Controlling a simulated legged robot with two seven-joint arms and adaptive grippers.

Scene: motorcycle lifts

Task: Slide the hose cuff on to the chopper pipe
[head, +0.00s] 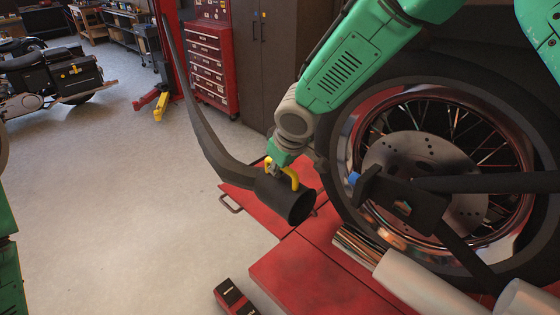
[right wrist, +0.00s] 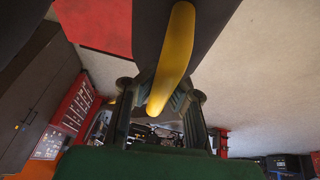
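The hose cuff (head: 287,196) is a black cylinder on the end of a dark hose, with a yellow handle (head: 291,176) on top. Its open mouth faces down and right in the head view. My right gripper (head: 274,167) is shut on the yellow handle; the handle also shows between the fingers in the right wrist view (right wrist: 170,62). The chopper pipe (head: 425,284) is bright metal, low beside the wheel, with a striped-looking end towards the cuff. A gap separates cuff and pipe. A second pale pipe (head: 525,298) lies at the lower right. My left gripper is out of view.
The chopper's wheel (head: 345,150) stands just right of my right arm, above a red lift (head: 300,272). A red and black box (head: 235,298) is on the floor. The hose (head: 205,130) rises to the upper left. Floor at left is clear; another motorcycle (head: 50,75) stands beyond.

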